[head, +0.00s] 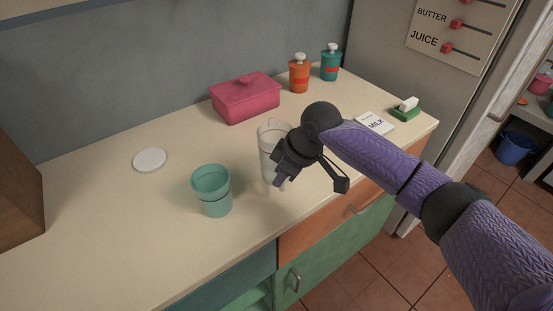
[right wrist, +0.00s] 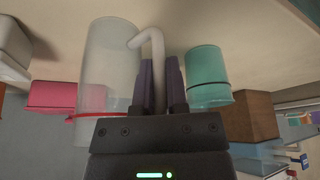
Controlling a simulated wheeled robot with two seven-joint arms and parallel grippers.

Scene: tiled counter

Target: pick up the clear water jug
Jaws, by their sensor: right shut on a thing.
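The clear water jug (head: 264,143) stands on the counter near the middle of the head view, partly hidden behind my right gripper (head: 279,180). In the right wrist view the jug (right wrist: 105,68) is a tall translucent cylinder with a pale curved handle (right wrist: 157,62). There my right gripper (right wrist: 159,88) has its two purple fingers on either side of the handle, shut on it. I cannot tell any gap between the jug and the counter. My left gripper is not in view.
A teal cup (head: 212,190) stands left of the jug, with a white disc (head: 150,160) farther left. A pink lidded box (head: 246,98) is behind. Orange (head: 299,75) and teal (head: 331,64) bottles stand at the back. A milk card (head: 375,123) and a green-and-white brush (head: 406,109) lie right.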

